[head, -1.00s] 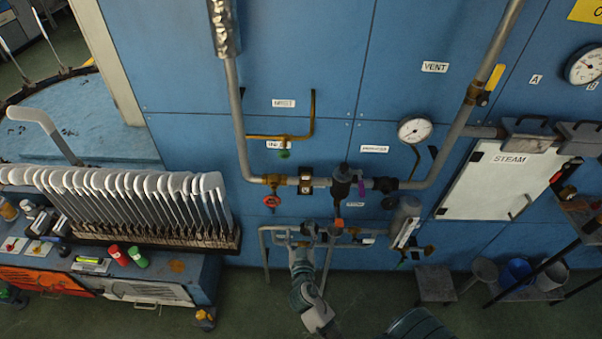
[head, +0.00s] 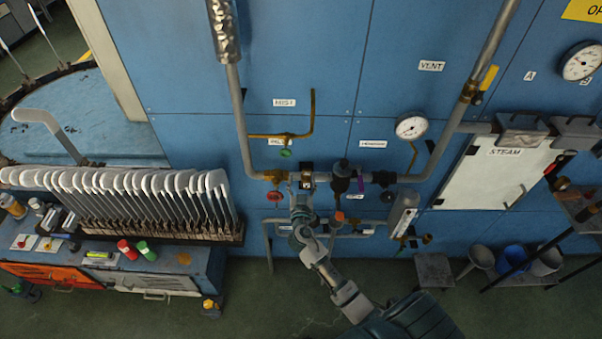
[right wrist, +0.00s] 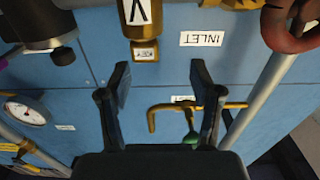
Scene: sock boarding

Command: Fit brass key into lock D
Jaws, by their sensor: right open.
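I cannot make out the brass key or a lock marked D in either view. My right gripper (head: 301,190) has its arm rising from the bottom right and is at the horizontal pipe, near a brass fitting with a white arrow plate. In the right wrist view, my right gripper (right wrist: 160,75) is open and empty, its two dark fingers apart. The brass fitting (right wrist: 139,48) stands just beyond the left finger, and I cannot tell whether they touch. An INLET label (right wrist: 204,39) is upside down on the blue panel there. My left gripper is not in view.
A red handwheel (head: 275,197) is left of the gripper, and a dark valve with a purple tag (head: 361,185) is right of it. A gauge (head: 411,127) and STEAM panel (head: 500,170) are further right. A sock-form rack (head: 150,228) stands left.

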